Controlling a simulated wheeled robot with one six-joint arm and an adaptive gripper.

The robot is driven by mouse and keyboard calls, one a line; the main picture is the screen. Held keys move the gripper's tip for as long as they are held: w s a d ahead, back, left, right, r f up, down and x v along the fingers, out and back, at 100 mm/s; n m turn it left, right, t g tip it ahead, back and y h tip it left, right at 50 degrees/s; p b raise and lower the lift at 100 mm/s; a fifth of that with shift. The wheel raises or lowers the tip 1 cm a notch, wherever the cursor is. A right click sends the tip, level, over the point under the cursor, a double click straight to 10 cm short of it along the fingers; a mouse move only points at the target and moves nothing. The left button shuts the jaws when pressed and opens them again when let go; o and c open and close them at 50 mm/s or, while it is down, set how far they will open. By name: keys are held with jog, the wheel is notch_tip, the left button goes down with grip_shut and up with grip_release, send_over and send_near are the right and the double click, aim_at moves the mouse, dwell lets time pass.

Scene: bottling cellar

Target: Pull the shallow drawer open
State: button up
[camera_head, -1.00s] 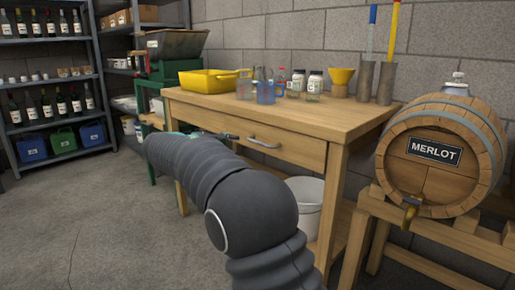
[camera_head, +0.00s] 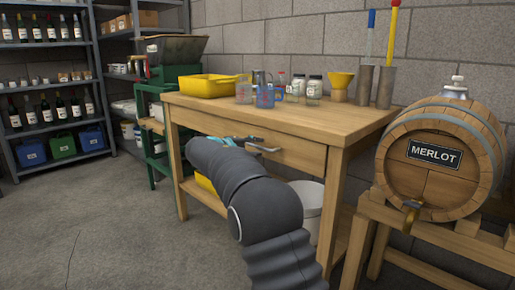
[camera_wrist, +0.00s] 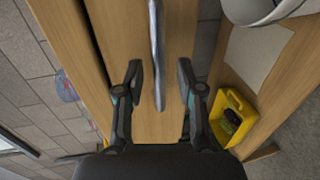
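The shallow drawer (camera_head: 291,146) is in the front of the wooden workbench and looks closed, its front flush with the frame. Its metal bar handle (camera_head: 263,148) shows at the drawer's middle. In the wrist view the handle (camera_wrist: 157,45) runs up and down over the wooden drawer front (camera_wrist: 125,45). My gripper (camera_wrist: 159,75) is open, with one dark finger on each side of the handle's lower end and gaps to both. In the head view my gripper (camera_head: 236,141) is partly hidden behind my arm, just left of the handle.
On the bench top (camera_head: 300,118) stand a yellow tub (camera_head: 208,86), jugs, jars and a funnel. A white bucket (camera_head: 308,205) and a yellow container (camera_wrist: 234,118) are below. A Merlot barrel (camera_head: 437,165) stands right. The floor in front is clear.

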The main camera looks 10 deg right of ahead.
jog(key=shift+w+d, duration=0.25)
jog(key=shift+d, duration=0.15)
grip_shut()
